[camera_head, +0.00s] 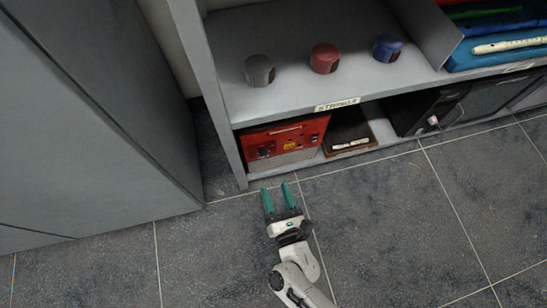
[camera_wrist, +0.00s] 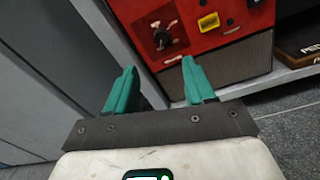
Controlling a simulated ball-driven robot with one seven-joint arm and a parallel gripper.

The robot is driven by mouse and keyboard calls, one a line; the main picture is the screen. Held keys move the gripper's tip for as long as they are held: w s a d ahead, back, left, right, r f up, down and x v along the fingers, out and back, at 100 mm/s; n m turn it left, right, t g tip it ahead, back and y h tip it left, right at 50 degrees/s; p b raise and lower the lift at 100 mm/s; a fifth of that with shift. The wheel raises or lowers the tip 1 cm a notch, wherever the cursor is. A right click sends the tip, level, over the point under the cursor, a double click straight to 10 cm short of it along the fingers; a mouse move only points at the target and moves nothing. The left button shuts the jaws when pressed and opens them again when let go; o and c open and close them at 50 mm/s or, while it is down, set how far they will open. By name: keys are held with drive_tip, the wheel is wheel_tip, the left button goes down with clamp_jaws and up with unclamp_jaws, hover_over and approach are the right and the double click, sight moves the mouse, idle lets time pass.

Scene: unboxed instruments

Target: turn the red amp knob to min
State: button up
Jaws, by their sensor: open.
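The red amp (camera_head: 312,128) stands on the low shelf of the grey unit, with its front facing me. Its dark knob (camera_head: 265,152) is on the left part of the front, and also shows in the wrist view (camera_wrist: 161,38) with a light pointer-like part at its top. My gripper (camera_head: 276,186) is open and empty, with two green fingers, in front of the amp and low over the floor. In the wrist view the fingers (camera_wrist: 159,67) point toward the amp, with the knob above and between the tips, not touched.
A grey cabinet (camera_head: 80,130) stands close on the left, and the unit's upright (camera_head: 220,110) lies between it and the amp. A dark pedal-like box (camera_head: 350,128) sits right of the amp. Black, red and blue round items stand on the upper shelf (camera_head: 290,90). The tiled floor (camera_head: 400,230) is clear.

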sight(264, 156)
drive_tip(key=b+x, duration=0.2)
drive_tip(key=x, duration=0.9)
drive_tip(key=shift+d, duration=0.15)
clamp_jaws()
